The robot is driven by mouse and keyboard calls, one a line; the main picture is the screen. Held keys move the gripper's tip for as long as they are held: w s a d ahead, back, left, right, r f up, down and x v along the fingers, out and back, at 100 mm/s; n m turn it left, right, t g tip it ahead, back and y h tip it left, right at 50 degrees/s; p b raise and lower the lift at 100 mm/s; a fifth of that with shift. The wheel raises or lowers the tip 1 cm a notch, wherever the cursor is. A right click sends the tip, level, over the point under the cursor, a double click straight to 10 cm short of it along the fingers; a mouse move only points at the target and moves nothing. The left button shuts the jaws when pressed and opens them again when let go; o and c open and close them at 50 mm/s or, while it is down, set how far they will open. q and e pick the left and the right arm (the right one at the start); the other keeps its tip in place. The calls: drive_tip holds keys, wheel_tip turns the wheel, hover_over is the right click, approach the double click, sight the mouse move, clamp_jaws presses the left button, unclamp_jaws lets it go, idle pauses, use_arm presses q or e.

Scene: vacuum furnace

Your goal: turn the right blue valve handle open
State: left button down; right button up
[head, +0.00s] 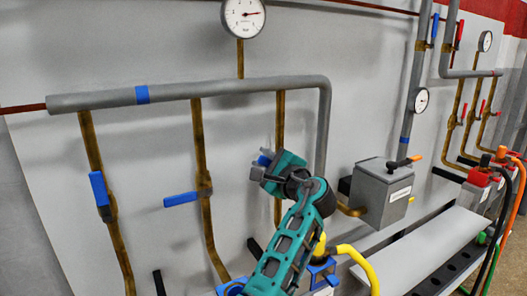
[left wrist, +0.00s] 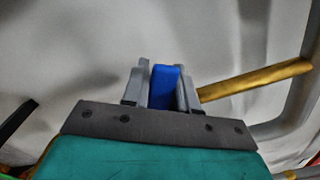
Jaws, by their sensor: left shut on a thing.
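The right blue valve handle (head: 265,160) belongs to the rightmost of three brass pipes under the grey horizontal pipe. Most of it is hidden by my left gripper (head: 262,168). In the left wrist view, the blue handle (left wrist: 164,88) sits between the two grey fingers of my left gripper (left wrist: 162,88), which are shut on it. The brass pipe (left wrist: 255,80) runs off to the right there. The handle's angle to its pipe is hard to tell. My right gripper is in neither view.
The left blue handle (head: 99,188) lies along its pipe; the middle blue handle (head: 180,199) sticks out sideways to the left. A grey box (head: 382,195) stands right of my gripper. A yellow hose (head: 355,256) is below, near my arm.

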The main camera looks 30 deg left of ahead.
use_arm(q)
drive_tip(key=shift+r, duration=0.15)
idle(0.4)
drive_tip(key=c, duration=1)
unclamp_jaws()
drive_tip(key=shift+o, duration=0.2)
drive_tip(key=shift+d, duration=0.1)
drive_tip(key=v, duration=1.2)
drive_tip(key=shift+s+d+b, duration=0.25)
drive_tip(key=shift+b, duration=0.2)
